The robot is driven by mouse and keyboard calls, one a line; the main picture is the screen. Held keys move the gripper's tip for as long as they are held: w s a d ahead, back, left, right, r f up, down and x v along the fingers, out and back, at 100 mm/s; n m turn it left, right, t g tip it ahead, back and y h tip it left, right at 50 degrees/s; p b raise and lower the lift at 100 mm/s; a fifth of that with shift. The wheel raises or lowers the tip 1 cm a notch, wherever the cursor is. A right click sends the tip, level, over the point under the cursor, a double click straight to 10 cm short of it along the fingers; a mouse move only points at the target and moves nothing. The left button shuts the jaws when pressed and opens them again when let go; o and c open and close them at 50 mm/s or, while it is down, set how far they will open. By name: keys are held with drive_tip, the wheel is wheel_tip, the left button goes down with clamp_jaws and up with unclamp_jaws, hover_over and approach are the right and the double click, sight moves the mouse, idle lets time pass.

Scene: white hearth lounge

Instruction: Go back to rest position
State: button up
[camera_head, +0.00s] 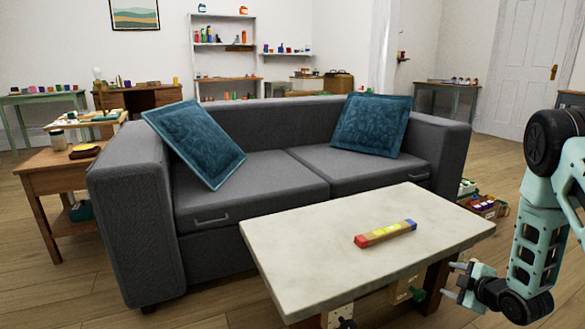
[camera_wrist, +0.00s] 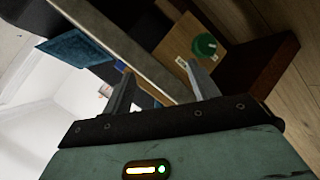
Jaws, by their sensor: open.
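My gripper (camera_head: 454,282) is open and empty, low at the right end of the coffee table (camera_head: 300,240). In the wrist view my gripper (camera_wrist: 160,72) has its two fingers spread apart with nothing between them. Beyond them is a wooden drawer front (camera_wrist: 183,48) with a round green knob (camera_wrist: 204,45). The same green knob (camera_head: 417,294) shows under the tabletop in the head view. My fingers look apart from the knob. My arm comes in from the right edge of the head view.
A wooden bar (camera_head: 385,233) with red and blue ends lies on the coffee table. A grey sofa (camera_head: 130,220) with blue cushions (camera_head: 371,125) stands behind it. A wooden side table (camera_head: 50,181) is at left. Bare floor (camera_head: 495,155) shows at the right.

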drive_tip(key=s+a+r+m+g+h, duration=0.1)
drive_tip(key=s+a+r+m+g, duration=0.15)
drive_tip(key=r, duration=0.25)
drive_tip(key=s+a+r+m+g+h, duration=0.1)
drive_tip(key=a+r+m, duration=0.2)
drive_tip(key=r+m, duration=0.15)
drive_tip(key=s+a+r+m+g, duration=0.3)
drive_tip(key=s+a+r, duration=0.2)
drive_tip(key=s, duration=0.4)
drive_tip(key=s+a+r+m+g, duration=0.3)
drive_tip(key=s+a+r, duration=0.15)
drive_tip(key=s, duration=0.45)
drive_tip(key=s+a+r+n+g+y+p, duration=0.15)
drive_tip(key=s+a+n, duration=0.25)
drive_tip(key=s+a, duration=0.45)
drive_tip(key=s+a+r+n+g+p, duration=0.1)
drive_tip(key=s+a+r+n, duration=0.3)
drive_tip(key=a, duration=0.7)
wheel_tip(320, 180, up, 36)
drive_tip(key=p, duration=3.6)
drive_tip(key=shift+s+d+f+m+p, duration=0.2)
drive_tip(key=shift+d+f+m+p, duration=0.1)
drive_tip(key=shift+p, duration=0.1)
